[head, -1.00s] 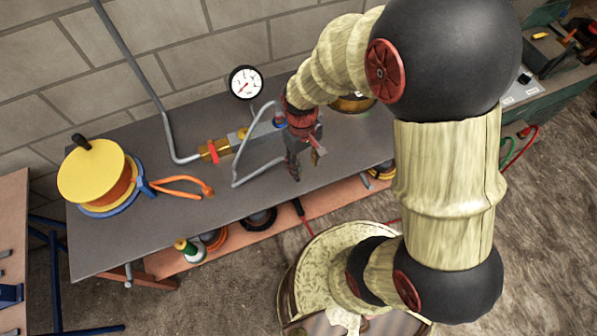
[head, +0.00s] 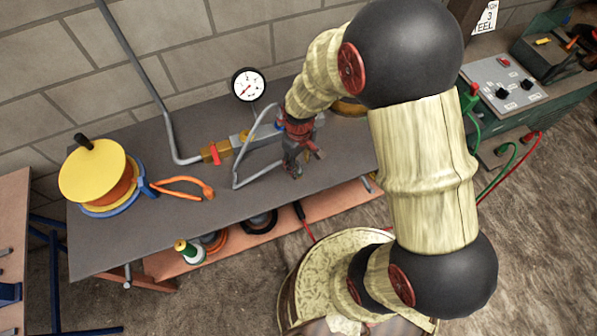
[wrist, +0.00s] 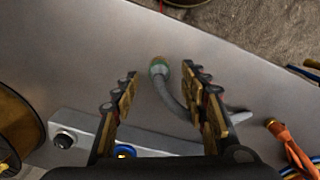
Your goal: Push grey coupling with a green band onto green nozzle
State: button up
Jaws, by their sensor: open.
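The grey coupling with a green band (wrist: 158,67) is at the end of a grey hose (wrist: 178,100) in the wrist view. It shows between and slightly beyond my open fingertips, apart from both. In the head view the hose (head: 250,160) loops over the bench, and my gripper hides the coupling. My gripper (wrist: 160,76) is open and empty, pointing down over the bench; it also shows in the head view (head: 295,170). A grey block (wrist: 95,135) carries a black-ringed fitting (wrist: 65,139) and a blue fitting (wrist: 125,151). I cannot make out the green nozzle.
A brass valve with a red handle (head: 215,152) and a pressure gauge (head: 249,84) stand along the wall side. A yellow reel (head: 93,172) and an orange hose (head: 180,188) are at left. A brass cylinder (wrist: 14,130) stands near the block. The bench's front middle is clear.

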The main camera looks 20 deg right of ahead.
aim_at(299, 167)
jog(key=f+b, duration=0.1)
jog(key=f, duration=0.4)
jog(key=shift+w+f+b, duration=0.1)
jog(key=shift+w+b, duration=0.1)
jog(key=shift+b, duration=0.2)
jog(key=shift+c, duration=0.8)
jog(key=shift+s, duration=0.1)
grip_shut()
